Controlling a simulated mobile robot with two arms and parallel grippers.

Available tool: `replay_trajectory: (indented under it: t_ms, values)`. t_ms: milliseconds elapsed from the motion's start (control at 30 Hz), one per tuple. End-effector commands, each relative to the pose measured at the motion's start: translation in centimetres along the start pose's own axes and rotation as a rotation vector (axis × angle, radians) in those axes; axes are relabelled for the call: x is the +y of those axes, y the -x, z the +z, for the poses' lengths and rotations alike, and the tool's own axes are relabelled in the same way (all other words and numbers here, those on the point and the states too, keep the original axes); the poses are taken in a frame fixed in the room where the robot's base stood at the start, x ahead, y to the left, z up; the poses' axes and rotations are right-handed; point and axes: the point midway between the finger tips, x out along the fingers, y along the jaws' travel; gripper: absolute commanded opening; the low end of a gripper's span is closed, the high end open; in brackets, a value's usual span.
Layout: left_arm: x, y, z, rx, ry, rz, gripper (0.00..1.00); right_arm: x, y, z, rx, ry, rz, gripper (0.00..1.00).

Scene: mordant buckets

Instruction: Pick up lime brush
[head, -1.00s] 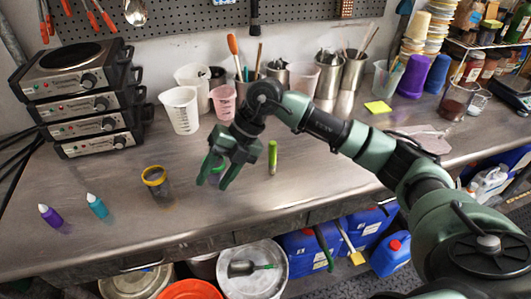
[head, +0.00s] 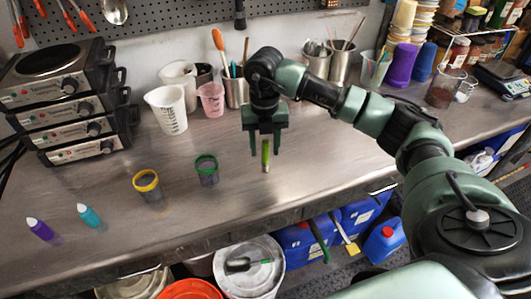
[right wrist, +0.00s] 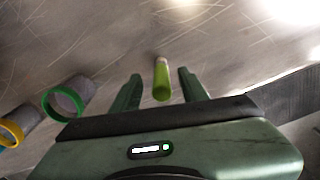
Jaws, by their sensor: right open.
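The lime brush (head: 265,158) appears to stand upright on the steel bench, with a lime upper part and a paler lower end. My right gripper (head: 264,147) is open and points down at it. In the right wrist view, the lime brush (right wrist: 162,82) shows between the two fingers of the right gripper (right wrist: 160,85), with a gap on each side. The fingers do not visibly touch it. My left gripper is not in view.
A green-rimmed cup (head: 207,172) and a yellow-rimmed cup (head: 148,186) stand left of the brush. Measuring jugs (head: 167,110) and utensil pots stand behind. The bench in front is clear.

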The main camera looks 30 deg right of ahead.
Motion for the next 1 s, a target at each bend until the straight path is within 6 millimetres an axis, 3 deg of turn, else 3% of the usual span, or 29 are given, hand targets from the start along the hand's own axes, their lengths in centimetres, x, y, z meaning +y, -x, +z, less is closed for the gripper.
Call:
replay_trajectory:
  t_ms: [67, 233, 500, 667, 1000]
  values:
    - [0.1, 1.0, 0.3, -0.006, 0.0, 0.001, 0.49, -0.4, -1.0, -0.2, 0.005, -0.001, -0.003, 0.44]
    - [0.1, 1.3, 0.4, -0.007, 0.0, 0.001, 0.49, -0.3, -3.2, -0.2, 0.003, 0.001, -0.001, 0.44]
    - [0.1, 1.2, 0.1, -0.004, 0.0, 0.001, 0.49, -0.3, -3.5, -0.1, 0.001, 0.001, 0.0, 0.44]
    - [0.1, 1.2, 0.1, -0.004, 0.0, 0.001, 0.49, -0.3, -3.5, -0.1, 0.001, 0.001, 0.001, 0.0]
    - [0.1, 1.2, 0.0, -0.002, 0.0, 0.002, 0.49, -0.3, -3.4, -0.1, 0.0, 0.001, 0.001, 0.0]
